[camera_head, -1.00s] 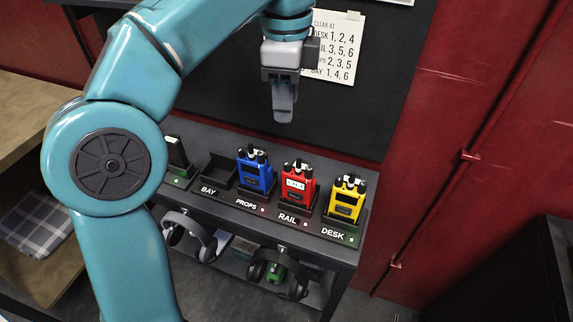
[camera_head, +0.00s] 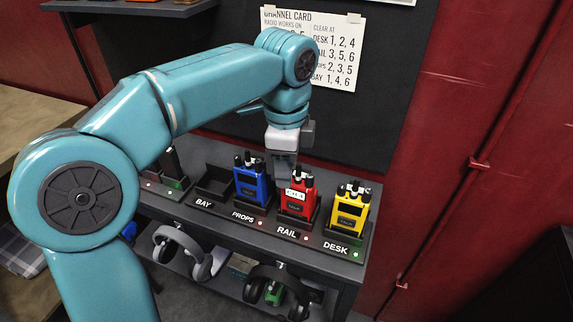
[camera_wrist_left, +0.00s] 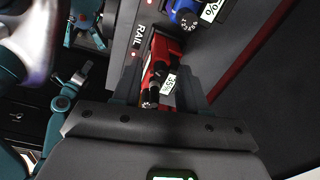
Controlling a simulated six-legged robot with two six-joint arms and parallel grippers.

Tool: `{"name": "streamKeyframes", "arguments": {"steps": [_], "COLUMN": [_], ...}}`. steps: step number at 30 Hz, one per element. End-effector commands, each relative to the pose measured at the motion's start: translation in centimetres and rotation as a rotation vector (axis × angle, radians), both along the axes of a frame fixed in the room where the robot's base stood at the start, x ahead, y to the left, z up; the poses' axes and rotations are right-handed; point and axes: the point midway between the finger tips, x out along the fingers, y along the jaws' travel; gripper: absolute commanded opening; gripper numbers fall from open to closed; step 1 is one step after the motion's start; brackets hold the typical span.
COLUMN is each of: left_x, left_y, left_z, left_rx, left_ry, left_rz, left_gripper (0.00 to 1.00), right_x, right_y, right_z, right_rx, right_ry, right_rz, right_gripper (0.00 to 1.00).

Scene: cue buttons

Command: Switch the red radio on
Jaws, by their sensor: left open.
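The red radio (camera_head: 298,201) stands upright in the charger slot marked RAIL, with dark knobs and a white tag on its top. In the left wrist view the red radio (camera_wrist_left: 163,62) lies between my gripper's fingers, and its tag seems to read 35%. My left gripper (camera_head: 284,170) points down just above and beside the red radio's top in the head view. It is open, with its fingers (camera_wrist_left: 165,88) on both sides of the radio's top; I cannot tell whether they touch it. My right gripper is not in view.
A blue radio (camera_head: 252,184) stands left at PROPS and a yellow radio (camera_head: 348,211) right at DESK. The BAY slot (camera_head: 214,187) looks empty. A channel card (camera_head: 322,50) is on the back wall.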

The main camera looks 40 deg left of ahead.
Motion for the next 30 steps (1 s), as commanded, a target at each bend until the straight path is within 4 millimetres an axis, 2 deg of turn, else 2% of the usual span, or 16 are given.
{"name": "streamKeyframes", "arguments": {"steps": [1,5,6,10,15,23,24,26,27,30], "left_x": [0.0,0.0,0.0,0.0,0.0,0.0,0.0,0.0,0.0,0.0], "left_y": [0.0,0.0,0.0,0.0,0.0,0.0,0.0,0.0,0.0,0.0], "left_z": [0.0,0.0,0.0,0.1,0.3,0.0,0.0,0.0,0.0,0.0], "left_rx": [0.000,0.000,0.000,0.000,0.000,0.001,0.001,0.001,0.000,0.000], "left_ry": [0.000,0.000,0.000,0.001,0.001,-0.001,-0.001,-0.001,0.000,0.000], "left_rz": [0.000,0.000,0.000,-0.012,-0.120,-0.137,-0.137,-0.137,-0.136,-0.136], "left_gripper": [0.42,0.00,0.00,0.00,0.00,0.00,0.19,0.39,0.42,0.42], "right_x": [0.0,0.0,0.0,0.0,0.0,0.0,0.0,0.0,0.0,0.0], "right_y": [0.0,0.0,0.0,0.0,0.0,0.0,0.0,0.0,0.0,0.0], "right_z": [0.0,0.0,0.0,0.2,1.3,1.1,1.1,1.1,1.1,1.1], "right_rx": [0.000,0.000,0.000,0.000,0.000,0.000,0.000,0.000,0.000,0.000], "right_ry": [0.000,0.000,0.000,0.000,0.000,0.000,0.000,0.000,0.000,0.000], "right_rz": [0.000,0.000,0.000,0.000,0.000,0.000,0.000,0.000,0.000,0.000], "right_gripper": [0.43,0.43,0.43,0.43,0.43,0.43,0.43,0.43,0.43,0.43]}}
